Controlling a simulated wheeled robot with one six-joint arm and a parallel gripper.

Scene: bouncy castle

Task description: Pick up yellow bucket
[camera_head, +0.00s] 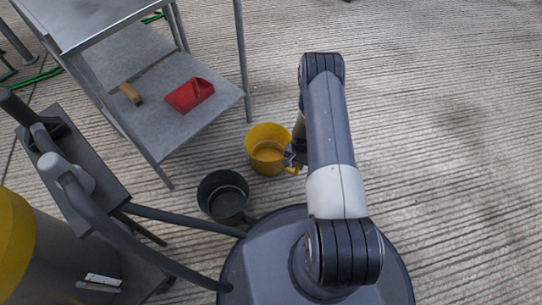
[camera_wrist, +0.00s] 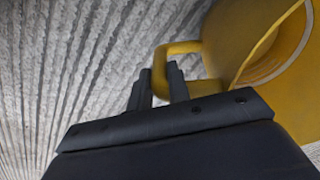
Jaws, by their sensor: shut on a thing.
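The yellow bucket (camera_head: 268,147) stands on the grooved concrete floor, left of my arm in the head view. In the wrist view the yellow bucket (camera_wrist: 235,40) fills the upper right, with its handle (camera_wrist: 180,48) reaching left to my fingers. My gripper (camera_wrist: 160,82) is shut on this handle, with a finger on each side of it. In the head view my gripper (camera_head: 294,160) is at the bucket's right side, partly hidden by my arm. I cannot tell whether the bucket touches the floor.
A black bucket (camera_head: 223,196) stands close by, lower left of the yellow one. A metal table (camera_head: 150,125) at the upper left holds a red scoop (camera_head: 189,95) and a brush (camera_head: 131,94) on its lower shelf. The floor (camera_head: 450,120) on the right is clear.

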